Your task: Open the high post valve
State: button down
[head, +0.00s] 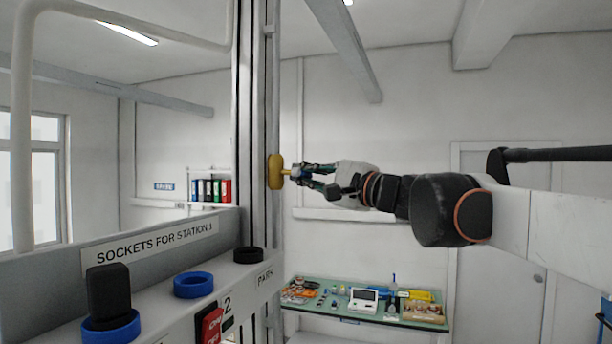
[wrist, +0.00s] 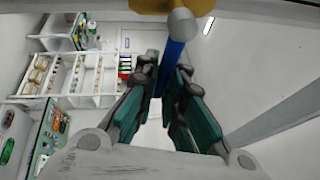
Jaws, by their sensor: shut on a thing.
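The high post valve has a yellow body (head: 276,172) on the tall metal post, and this body also shows at the top edge of the wrist view (wrist: 175,5). A pale round hub (wrist: 181,26) sits at its front. A blue lever (wrist: 172,62) runs from the hub down between my fingers. My gripper (head: 303,174) reaches the valve from the right, and in the wrist view its green-padded fingers (wrist: 166,78) are shut on the lever, one on each side. In the head view the lever is mostly covered by the fingers.
The tall post (head: 256,120) stands left of my gripper. A grey socket panel (head: 160,238) with blue and black rings fills the lower left. A green-topped bench (head: 330,312) with small items stands below. The air around my arm's right side looks free.

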jog(key=m, duration=0.1)
jog(key=f+m+h, duration=0.1)
jog(key=m, duration=0.1)
jog(key=shift+s+f+g, duration=0.2)
jog(key=shift+f+g, duration=0.1)
jog(key=shift+s+a+f+m+g+h+p, duration=0.2)
jog(key=shift+s+f+m+g, duration=0.25)
jog(key=shift+m, duration=0.6)
jog(key=shift+s+a+f+m+g+h+p, duration=0.15)
jog(key=shift+s+f+m+g+h, duration=0.2)
jog(key=shift+f+m+g, duration=0.45)
jog(key=shift+s+a+f+m+g+h+p, duration=0.2)
jog(key=shift+s+f+m+g+h, duration=0.15)
jog(key=shift+m, duration=0.9)
jog(key=shift+s, duration=0.1)
jog(key=c, duration=1.7)
grip_release()
jog(key=shift+d, duration=0.15)
jog(key=shift+v, duration=3.95)
jog(key=shift+f, duration=0.1)
jog(key=shift+c, duration=0.4)
